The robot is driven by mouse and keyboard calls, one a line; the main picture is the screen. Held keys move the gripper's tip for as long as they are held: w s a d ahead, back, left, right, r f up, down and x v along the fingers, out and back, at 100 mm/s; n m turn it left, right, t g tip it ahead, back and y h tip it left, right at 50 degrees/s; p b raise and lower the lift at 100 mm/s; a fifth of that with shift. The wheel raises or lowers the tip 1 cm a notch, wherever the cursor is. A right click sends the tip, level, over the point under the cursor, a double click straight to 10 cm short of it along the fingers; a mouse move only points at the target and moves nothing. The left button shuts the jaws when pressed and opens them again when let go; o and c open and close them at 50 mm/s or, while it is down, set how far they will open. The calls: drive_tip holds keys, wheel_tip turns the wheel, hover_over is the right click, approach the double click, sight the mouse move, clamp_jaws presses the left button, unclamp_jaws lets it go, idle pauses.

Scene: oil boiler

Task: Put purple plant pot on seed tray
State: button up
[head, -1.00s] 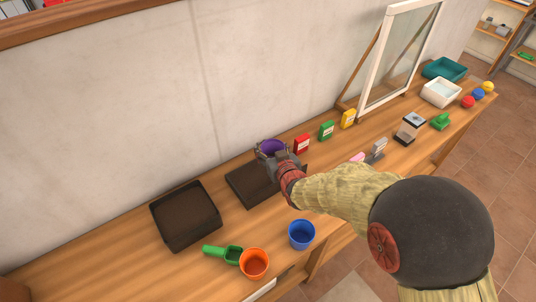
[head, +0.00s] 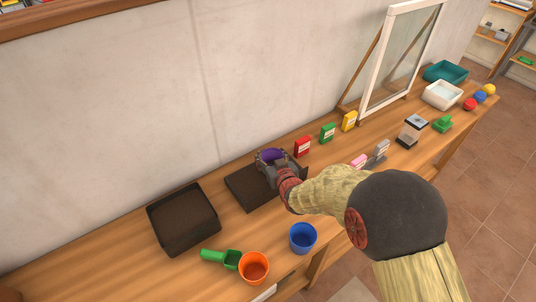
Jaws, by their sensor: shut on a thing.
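The purple plant pot (head: 270,154) is held upright by my gripper (head: 273,163) near the wall side of the bench. My gripper is shut on the pot and hides its lower near side. Below and left of it lies a flat dark brown tray or mat (head: 247,191), partly covered by my gripper. I cannot tell whether the pot touches it or hangs just above. A deeper black tray (head: 184,250) with brown inside, which may be the seed tray, stands further left on the bench.
On the wooden bench (head: 120,258), a green scoop (head: 215,255), an orange pot (head: 254,268) and a blue pot (head: 302,238) stand along the front. Red (head: 303,146), green (head: 328,133) and yellow (head: 349,121) packets stand behind, right of the pot. A framed glass pane (head: 400,60) leans further right.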

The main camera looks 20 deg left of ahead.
drive_tip(key=o, duration=1.4)
drive_tip(key=shift+r+p, duration=0.2)
drive_tip(key=shift+p, duration=0.1)
drive_tip(key=p+v, duration=0.1)
drive_tip(key=v, duration=0.6)
drive_tip(key=shift+s+d+p, duration=0.15)
drive_tip(key=shift+d+p, duration=0.05)
drive_tip(key=shift+p, duration=0.1)
